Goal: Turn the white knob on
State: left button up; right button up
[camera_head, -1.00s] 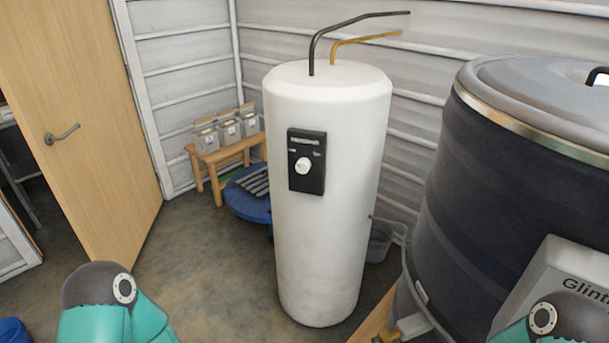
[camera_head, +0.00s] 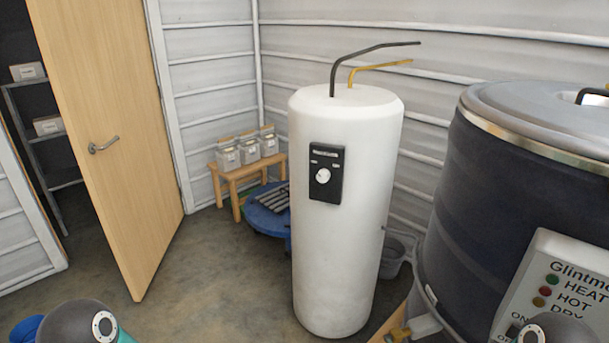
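The white knob (camera_head: 323,176) sits on a black control panel (camera_head: 326,188) on the front of a tall white cylindrical tank (camera_head: 345,260). The panel faces me and nothing covers the knob. Small print beside the knob is too small to read. Only the rounded tops of my two arms show at the bottom edge, one at the left and one at the right. Neither gripper is in view, and nothing of mine is near the knob.
A large dark vat (camera_head: 500,190) with a labelled grey panel (camera_head: 560,290) stands at the right. A wooden door (camera_head: 110,120) stands open at the left. A wooden stool (camera_head: 240,176) with jars and a blue round object (camera_head: 265,222) are behind the tank. Floor left of the tank is clear.

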aim_at(322, 176)
jog(key=u, duration=0.4)
jog(key=i, duration=1.15)
jog(key=z, duration=0.1)
